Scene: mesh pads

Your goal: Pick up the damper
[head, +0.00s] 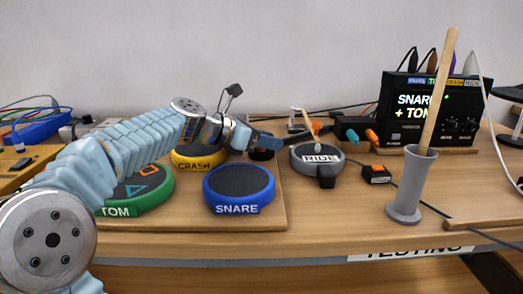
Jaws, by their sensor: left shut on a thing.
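My left gripper (263,141) reaches in from the left over the back of the pads, between the yellow CRASH pad (193,164) and the grey RIDE pad (301,163). It is shut on a small dark thing (262,154), which seems to be the damper. The dark thing shows just under the blue fingertips, and its upper part is hidden by them. I cannot tell whether it touches the board below. My right gripper is not in view.
The blue SNARE pad (239,190) and green TOM pad (137,194) stand in front. A small black block (326,176) is at the RIDE pad's front edge. A grey holder (412,188) with a tall wooden stick (439,90) stands right, before a black module (420,109).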

